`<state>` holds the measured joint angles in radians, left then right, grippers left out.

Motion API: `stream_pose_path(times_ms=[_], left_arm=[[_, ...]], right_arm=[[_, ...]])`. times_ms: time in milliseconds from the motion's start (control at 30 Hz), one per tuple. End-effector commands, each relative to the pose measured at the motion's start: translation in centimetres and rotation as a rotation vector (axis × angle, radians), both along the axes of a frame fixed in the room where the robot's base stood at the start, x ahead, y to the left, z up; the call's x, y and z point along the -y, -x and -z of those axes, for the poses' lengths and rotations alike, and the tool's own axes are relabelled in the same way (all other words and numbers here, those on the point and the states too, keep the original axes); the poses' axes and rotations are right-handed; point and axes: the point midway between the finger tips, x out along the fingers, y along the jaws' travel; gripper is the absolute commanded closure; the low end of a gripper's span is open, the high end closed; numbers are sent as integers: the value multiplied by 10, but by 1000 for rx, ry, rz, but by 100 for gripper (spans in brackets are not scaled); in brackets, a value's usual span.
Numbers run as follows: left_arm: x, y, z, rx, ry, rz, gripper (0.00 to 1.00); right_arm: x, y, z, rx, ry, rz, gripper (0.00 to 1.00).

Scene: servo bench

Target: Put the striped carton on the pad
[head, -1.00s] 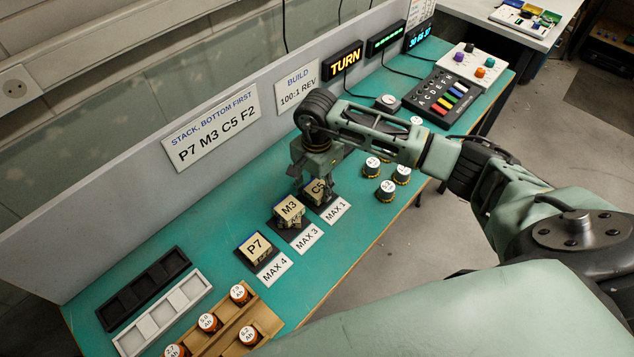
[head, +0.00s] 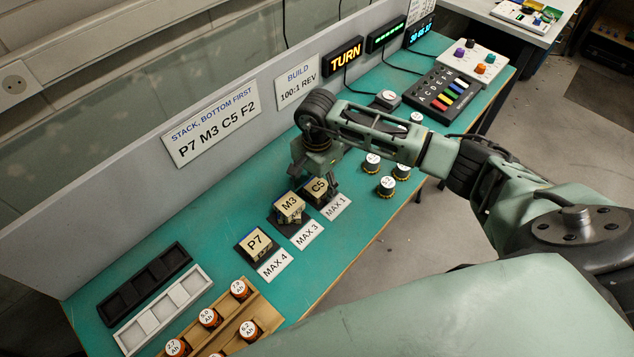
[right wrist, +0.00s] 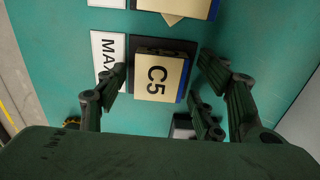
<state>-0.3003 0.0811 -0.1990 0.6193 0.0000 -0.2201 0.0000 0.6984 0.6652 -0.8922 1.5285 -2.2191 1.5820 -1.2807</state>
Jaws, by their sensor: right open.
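No striped carton can be made out. Tan blocks sit on small black pads along the bench: block C5 (head: 318,188), block M3 (head: 289,207) and block P7 (head: 256,243). My right gripper (head: 318,180) is directly over block C5, pointing down. In the right wrist view its open fingers (right wrist: 160,78) stand on either side of block C5 (right wrist: 158,80), with gaps on both sides. Block C5 has a blue edge and rests on its black pad (right wrist: 138,45). My left gripper is not in view.
Labels MAX 4 (head: 272,265), MAX 3 (head: 306,235) and MAX 1 (head: 336,206) lie before the pads. Black (head: 145,285) and white trays (head: 164,310) and a wooden rack (head: 263,307) are at left. Several knobs (head: 386,186) stand right of the gripper. A grey panel (head: 120,200) runs behind.

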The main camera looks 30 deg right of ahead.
Motion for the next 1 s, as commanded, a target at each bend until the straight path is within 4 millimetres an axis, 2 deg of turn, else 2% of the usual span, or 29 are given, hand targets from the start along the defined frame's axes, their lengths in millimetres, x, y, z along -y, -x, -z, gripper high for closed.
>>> stream_pose_path(times_ms=[100,167,500,700,1000], left_arm=[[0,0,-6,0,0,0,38],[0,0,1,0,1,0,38],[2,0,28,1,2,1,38],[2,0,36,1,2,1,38],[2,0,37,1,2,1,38]], right_arm=[[0,0,-5,0,0,0,38],[0,-2,-10,5,-1,0,38],[0,-2,-80,8,1,-1,38],[0,-1,-111,3,0,0,38],[0,0,-123,0,0,0,38]])
